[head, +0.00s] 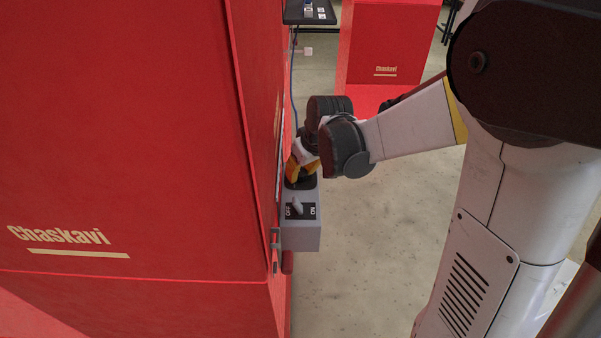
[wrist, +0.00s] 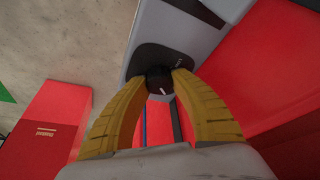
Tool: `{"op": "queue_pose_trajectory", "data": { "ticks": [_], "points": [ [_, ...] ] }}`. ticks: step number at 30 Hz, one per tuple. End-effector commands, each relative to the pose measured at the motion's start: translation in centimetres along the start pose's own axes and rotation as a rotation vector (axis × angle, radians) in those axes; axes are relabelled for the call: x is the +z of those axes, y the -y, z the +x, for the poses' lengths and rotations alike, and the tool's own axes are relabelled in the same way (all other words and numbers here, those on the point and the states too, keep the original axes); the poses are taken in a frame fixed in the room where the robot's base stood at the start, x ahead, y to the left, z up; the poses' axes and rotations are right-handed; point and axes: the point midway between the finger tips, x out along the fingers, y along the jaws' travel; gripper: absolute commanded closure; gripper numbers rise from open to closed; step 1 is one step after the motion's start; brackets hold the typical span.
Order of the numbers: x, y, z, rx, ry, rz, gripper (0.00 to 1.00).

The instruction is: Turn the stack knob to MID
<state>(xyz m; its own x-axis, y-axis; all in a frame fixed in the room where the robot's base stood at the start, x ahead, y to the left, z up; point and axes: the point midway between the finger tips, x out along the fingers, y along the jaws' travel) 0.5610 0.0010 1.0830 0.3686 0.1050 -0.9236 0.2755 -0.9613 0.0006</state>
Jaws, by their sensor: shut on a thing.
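The stack knob (wrist: 158,82) is small, round and black, with a short white mark. It sits on a dark plate (wrist: 147,57) on a grey box (head: 302,236). My gripper (wrist: 160,76) has its two yellow fingers closed on the knob from both sides. In the head view my gripper (head: 300,167) reaches down to the upper part of the grey box, and the knob is mostly hidden by the fingers and wrist. The plate's markings are too small to read, so I cannot tell which setting the white mark points to.
A toggle switch (head: 298,206) marked OFF and ON is on the same box, close to my gripper. A big red cabinet (head: 120,130) stands directly left of the box. A second red block (head: 392,45) stands behind. The floor (head: 370,260) to the right is clear.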

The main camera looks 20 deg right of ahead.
Motion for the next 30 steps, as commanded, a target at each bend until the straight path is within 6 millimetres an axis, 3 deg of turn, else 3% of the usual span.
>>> {"op": "queue_pose_trajectory", "data": {
  "ticks": [18, 30],
  "points": [
    [-0.01, -0.05, 0.08, -0.205, -0.001, -0.493, 1.00],
    [0.00, -0.02, 0.06, -0.267, -0.001, -0.643, 1.00]
  ]
}}
